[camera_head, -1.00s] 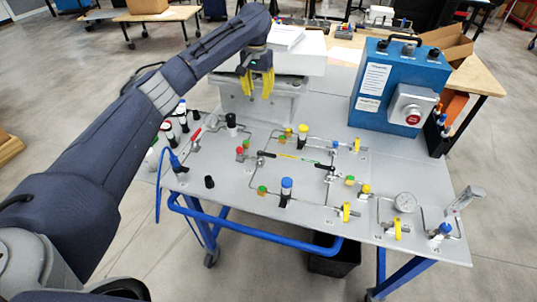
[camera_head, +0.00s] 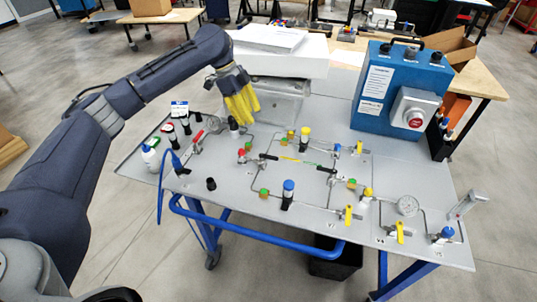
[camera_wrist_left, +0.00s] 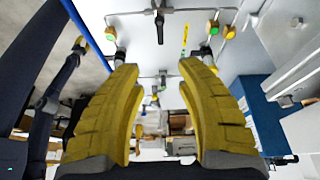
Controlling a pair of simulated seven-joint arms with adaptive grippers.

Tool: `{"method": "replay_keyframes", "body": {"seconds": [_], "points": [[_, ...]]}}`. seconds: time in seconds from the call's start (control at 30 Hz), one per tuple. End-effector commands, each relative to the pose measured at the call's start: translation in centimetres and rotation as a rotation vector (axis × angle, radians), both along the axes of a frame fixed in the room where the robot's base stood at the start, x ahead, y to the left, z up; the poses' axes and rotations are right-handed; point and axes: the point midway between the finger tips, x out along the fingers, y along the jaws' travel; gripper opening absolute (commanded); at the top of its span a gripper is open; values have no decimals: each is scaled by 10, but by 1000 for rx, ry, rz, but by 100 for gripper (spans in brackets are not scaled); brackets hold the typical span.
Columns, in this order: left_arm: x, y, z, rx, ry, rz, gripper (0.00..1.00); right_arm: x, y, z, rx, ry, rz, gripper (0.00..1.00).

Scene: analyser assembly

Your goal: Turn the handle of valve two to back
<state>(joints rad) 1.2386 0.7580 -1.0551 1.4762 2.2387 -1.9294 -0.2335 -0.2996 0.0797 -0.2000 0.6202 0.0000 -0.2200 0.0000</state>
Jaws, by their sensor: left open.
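My left gripper (camera_head: 247,115) has yellow fingers and is open and empty. It hangs above the back left part of the grey panel (camera_head: 225,180), pointing down. Its parted fingers also show in the left wrist view (camera_wrist_left: 160,75), with panel fittings beyond them. No readable label shows which one is valve two. My right gripper is not in view.
A blue box with a red button (camera_head: 400,85) stands at the back right of the panel. A grey block with a white top (camera_head: 280,60) stands behind the gripper. Small bottles (camera_head: 152,155) stand at left.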

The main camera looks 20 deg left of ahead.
Motion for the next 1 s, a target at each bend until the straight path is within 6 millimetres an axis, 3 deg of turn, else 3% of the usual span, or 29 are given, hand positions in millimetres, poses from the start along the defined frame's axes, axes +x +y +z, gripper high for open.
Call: {"method": "replay_keyframes", "body": {"seconds": [0.27, 1.0], "points": [[0, -7, -14, -2, -16, -46, 36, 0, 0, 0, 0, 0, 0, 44], [0, -54, -130, -2, -16, -42, 36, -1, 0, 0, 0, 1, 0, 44]]}}
